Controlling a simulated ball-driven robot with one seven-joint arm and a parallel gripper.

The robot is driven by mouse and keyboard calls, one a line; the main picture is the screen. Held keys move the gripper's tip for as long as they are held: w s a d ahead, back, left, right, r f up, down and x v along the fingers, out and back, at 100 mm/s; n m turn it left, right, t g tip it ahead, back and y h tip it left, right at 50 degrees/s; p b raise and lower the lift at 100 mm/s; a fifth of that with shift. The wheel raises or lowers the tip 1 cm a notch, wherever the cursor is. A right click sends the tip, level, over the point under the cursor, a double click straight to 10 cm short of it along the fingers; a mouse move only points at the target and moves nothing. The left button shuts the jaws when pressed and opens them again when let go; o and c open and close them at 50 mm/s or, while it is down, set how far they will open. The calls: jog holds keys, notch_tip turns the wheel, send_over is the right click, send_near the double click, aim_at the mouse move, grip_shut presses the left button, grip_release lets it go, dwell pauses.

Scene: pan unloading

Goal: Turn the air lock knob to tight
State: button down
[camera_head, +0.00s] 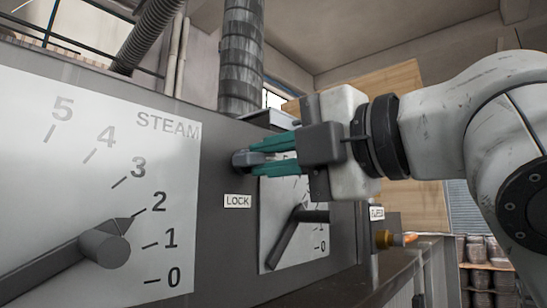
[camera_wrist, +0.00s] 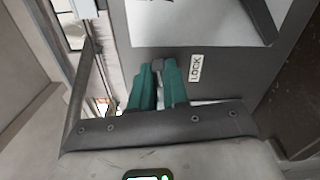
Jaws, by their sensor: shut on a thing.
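The air lock knob (camera_head: 241,159) is a small dark grey knob on the grey panel, just above the white LOCK label (camera_head: 237,201). My gripper (camera_head: 256,154) reaches in from the right, and its two teal fingers are shut on the knob. In the wrist view the knob (camera_wrist: 158,63) shows between the fingertips (camera_wrist: 158,72), with the LOCK label (camera_wrist: 195,68) to their right. The fingers cover much of the knob. I see no "tight" mark, and I cannot tell which way the knob is turned.
A large STEAM dial (camera_head: 170,90) with a grey handle (camera_head: 105,245) pointing near 2 is at the left. A smaller dial plate (camera_head: 275,225) with a lever (camera_head: 290,235) lies just below and behind my gripper. A brass and orange fitting (camera_head: 384,240) sticks out further right.

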jog(key=shift+d+f+m, duration=0.1)
jog(key=shift+m, duration=0.8)
jog(key=c, duration=1.1)
grip_release()
jog(key=b+v, duration=0.3)
jog(key=v, duration=0.7)
jog(key=shift+s+d, duration=0.25)
jog(key=shift+d, duration=0.05)
jog(key=shift+w+f, duration=0.1)
